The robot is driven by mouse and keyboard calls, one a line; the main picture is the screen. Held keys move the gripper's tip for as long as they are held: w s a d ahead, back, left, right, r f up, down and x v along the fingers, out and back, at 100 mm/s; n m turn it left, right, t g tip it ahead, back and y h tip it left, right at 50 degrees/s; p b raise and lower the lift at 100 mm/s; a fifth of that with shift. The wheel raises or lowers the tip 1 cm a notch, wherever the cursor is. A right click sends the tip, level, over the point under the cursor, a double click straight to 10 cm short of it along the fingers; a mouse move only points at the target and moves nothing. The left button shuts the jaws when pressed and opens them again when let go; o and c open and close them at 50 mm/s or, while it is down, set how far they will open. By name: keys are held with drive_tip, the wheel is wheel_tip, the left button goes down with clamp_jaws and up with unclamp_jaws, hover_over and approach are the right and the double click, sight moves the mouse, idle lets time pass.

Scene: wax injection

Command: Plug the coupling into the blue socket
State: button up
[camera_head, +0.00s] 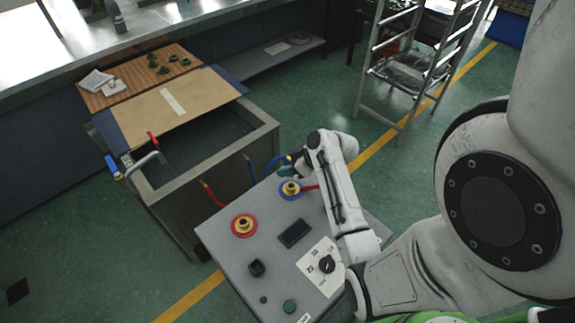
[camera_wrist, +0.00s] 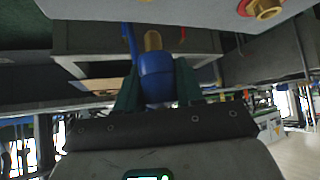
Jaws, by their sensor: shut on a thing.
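In the wrist view, my gripper (camera_wrist: 157,88) is shut on the blue coupling (camera_wrist: 156,72), with a dark green finger on each side. The coupling's brass tip points away from my gripper, and a blue hose bends beside it. In the head view, my gripper (camera_head: 287,170) is just beyond the far edge of the grey panel, close to the blue socket. The blue socket (camera_head: 291,188) is a blue ring with a brass fitting on the panel top. The coupling is small and partly hidden there; it looks apart from the socket.
A red socket (camera_head: 244,226) with a brass fitting sits nearer on the grey panel (camera_head: 225,247), beside a dark display (camera_head: 294,233) and a knob (camera_head: 327,265). An open tank (camera_head: 160,203) stands behind. A metal rack (camera_head: 398,75) stands at the back right.

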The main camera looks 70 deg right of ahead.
drive_tip(key=shift+f+b, duration=1.15)
drive_tip(key=shift+f, duration=0.6)
drive_tip(key=shift+s+f, duration=0.1)
drive_tip(key=shift+f, duration=0.3)
idle(1.4)
drive_tip(key=shift+r, duration=0.1)
idle(0.4)
drive_tip(key=shift+f+b, duration=0.7)
drive_tip(key=shift+f, duration=0.05)
drive_tip(key=o, duration=1.2)
drive_tip(key=shift+c, duration=0.2)
drive_tip(key=shift+r, duration=0.1)
drive_tip(key=v, duration=1)
drive_tip(key=shift+r+b, duration=0.3)
drive_tip(key=shift+b, duration=0.05)
drive_tip(key=shift+s, duration=0.1)
